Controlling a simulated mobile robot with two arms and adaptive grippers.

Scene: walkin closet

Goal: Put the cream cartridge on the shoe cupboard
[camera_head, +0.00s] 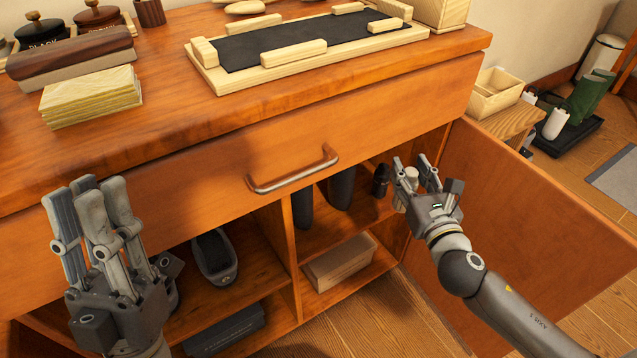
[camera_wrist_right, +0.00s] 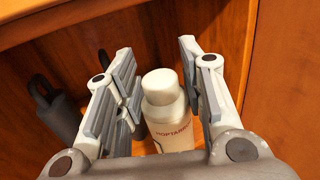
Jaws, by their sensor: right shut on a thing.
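In the head view the cartridge (camera_head: 411,176) shows small between the fingertips of my right gripper (camera_head: 413,166), in front of the open compartment and below the top. The shoe cupboard (camera_head: 170,115) is orange-brown wood with a drawer above open compartments. My left gripper (camera_head: 92,190) is in front of the cupboard at the left, with nothing visible in it; its finger gap is unclear.
The cupboard door (camera_head: 530,190) stands open to the right of my right arm. On the top are a wooden tray with a black mat (camera_head: 330,70), a yellow stack (camera_head: 90,97) and a brush-like block (camera_head: 70,55). Bare top lies along the front edge.

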